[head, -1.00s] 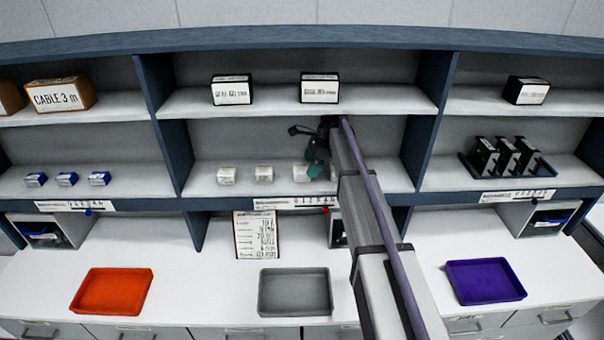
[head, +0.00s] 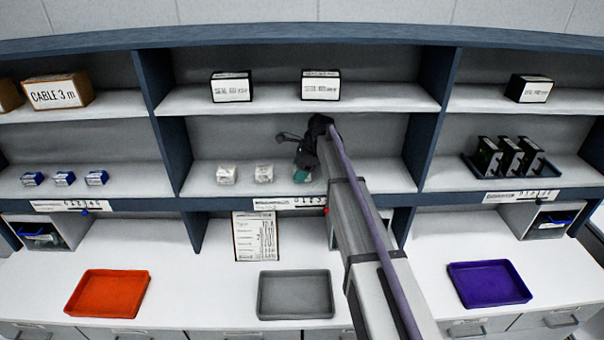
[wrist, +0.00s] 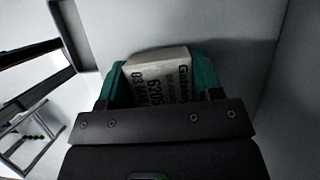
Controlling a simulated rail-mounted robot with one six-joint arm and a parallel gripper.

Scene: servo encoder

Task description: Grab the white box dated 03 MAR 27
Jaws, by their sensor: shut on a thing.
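A white box (wrist: 158,76) with printed text sits between the green fingers of my gripper (wrist: 157,85) in the wrist view. In the head view my gripper (head: 302,175) is at the right end of the row on the middle shelf, shut on this box, which my gripper mostly hides. Two other small white boxes, the left one (head: 226,174) and the middle one (head: 264,173), stand on the same shelf to the left.
Black-and-white boxes (head: 231,87) stand on the shelf above. A divider (head: 420,145) rises to the right of my arm. Below are a grey tray (head: 295,295), an orange tray (head: 108,294) and a purple tray (head: 489,285). A printed sheet (head: 256,236) stands behind the grey tray.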

